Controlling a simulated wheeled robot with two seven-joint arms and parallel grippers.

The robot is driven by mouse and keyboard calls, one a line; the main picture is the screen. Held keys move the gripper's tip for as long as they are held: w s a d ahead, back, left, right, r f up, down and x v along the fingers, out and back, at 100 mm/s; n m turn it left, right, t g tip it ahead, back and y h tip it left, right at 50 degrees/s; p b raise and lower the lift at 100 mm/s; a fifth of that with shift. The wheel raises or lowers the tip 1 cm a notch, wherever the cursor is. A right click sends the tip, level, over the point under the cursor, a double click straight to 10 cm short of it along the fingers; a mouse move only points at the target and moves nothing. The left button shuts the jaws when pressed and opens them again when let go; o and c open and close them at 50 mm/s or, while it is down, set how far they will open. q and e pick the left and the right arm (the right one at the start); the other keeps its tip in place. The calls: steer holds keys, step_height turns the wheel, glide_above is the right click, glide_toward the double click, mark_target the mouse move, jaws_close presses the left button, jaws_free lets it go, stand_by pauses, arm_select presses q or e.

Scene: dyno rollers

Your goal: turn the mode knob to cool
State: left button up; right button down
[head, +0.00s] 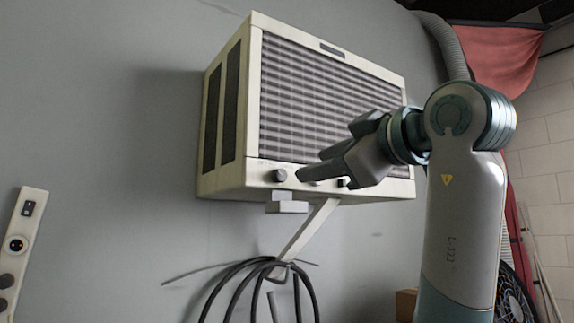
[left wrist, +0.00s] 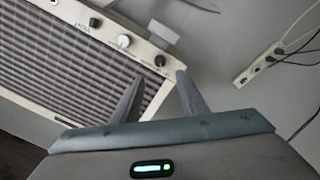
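A cream window air conditioner (head: 230,178) with a slatted grille hangs on the grey wall. Its lower front strip carries a dark left knob (head: 280,175), a pale middle knob (left wrist: 124,40) and a dark right knob (head: 343,182). The dark left knob also shows in the left wrist view (left wrist: 160,60). The labels are too small to tell which is the mode knob or where it points. My left gripper (head: 311,164) is open before the strip, partly covering the middle and right knobs. In the left wrist view, the left knob appears just beyond the gap between the fingertips (left wrist: 160,76). My right gripper is out of view.
A bracket (head: 305,232) supports the unit from below, with black cable loops (head: 238,285) hanging under it. A power strip (head: 28,225) is on the wall at the left. A flexible duct (head: 445,40) and red cloth (head: 498,60) are at the upper right.

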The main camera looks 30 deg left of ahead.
mark_target(282, 175)
arm_select(q)
steer(key=p+x, duration=0.4)
steer(key=x, duration=0.6)
steer(key=shift+p, duration=0.4)
steer(key=shift+w+a, duration=0.2)
steer(key=shift+a, duration=0.4)
steer(key=shift+f, duration=0.1)
jaws_close()
